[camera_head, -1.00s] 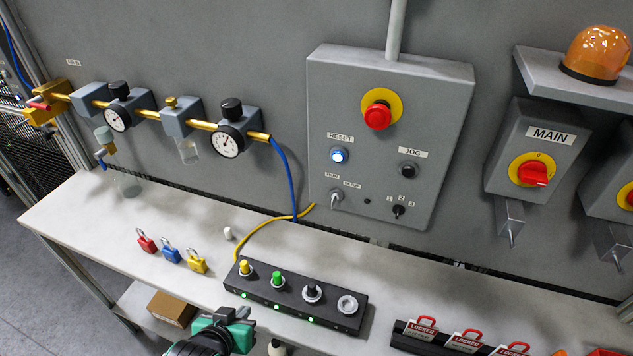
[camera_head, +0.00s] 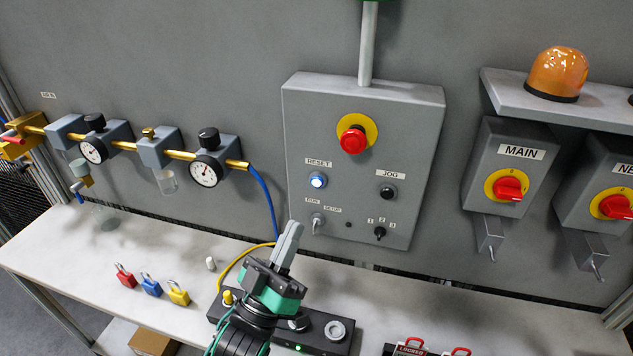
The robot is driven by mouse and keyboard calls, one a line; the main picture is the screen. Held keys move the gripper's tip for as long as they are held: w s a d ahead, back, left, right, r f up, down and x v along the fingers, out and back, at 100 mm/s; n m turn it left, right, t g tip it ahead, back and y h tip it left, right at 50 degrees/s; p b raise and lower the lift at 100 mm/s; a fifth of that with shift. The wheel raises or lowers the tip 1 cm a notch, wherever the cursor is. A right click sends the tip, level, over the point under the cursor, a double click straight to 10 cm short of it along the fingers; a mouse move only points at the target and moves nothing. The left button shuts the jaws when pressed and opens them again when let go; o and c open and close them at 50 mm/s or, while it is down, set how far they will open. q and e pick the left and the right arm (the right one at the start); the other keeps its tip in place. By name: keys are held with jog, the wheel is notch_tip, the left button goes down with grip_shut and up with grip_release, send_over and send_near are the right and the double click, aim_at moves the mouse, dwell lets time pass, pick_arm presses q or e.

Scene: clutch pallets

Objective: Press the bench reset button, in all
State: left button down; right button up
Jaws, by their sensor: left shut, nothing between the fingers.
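The reset button (camera_head: 318,181) glows white-blue under its RESET label on the grey control box (camera_head: 409,218) on the back wall. My left gripper (camera_head: 291,232) is shut and empty. Its fingers point up toward the box, and in the picture they end below and left of the selector switches, under the reset button. I cannot tell how far the fingertips are from the box, but they do not cover the button. The gripper hides part of the black button strip (camera_head: 341,344) on the bench. My right gripper is out of view.
The box also bears a red emergency stop (camera_head: 353,140), a black JOG button (camera_head: 387,191) and a key switch (camera_head: 317,222). Several padlocks stand on the bench (camera_head: 60,245) at left. Gauges on a brass pipe and a blue hose (camera_head: 264,200) are left of the box.

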aim_at(317, 181)
pick_arm(q)
jog(key=shift+s+d+r+m+h, duration=0.2)
jog(key=shift+s+r+m+h, duration=0.1)
jog(key=shift+r+h, duration=0.15)
jog(key=w+d+b, duration=0.1)
jog(key=w+d, duration=0.1)
jog(key=w, duration=0.6)
jog(key=shift+w+d, duration=0.25)
jog(key=shift+d, duration=0.1)
dwell(0.5)
dwell(1.4)
jog(key=shift+w+d+b, duration=0.15)
jog(key=shift+w+b, duration=0.15)
jog(key=shift+w, duration=0.1)
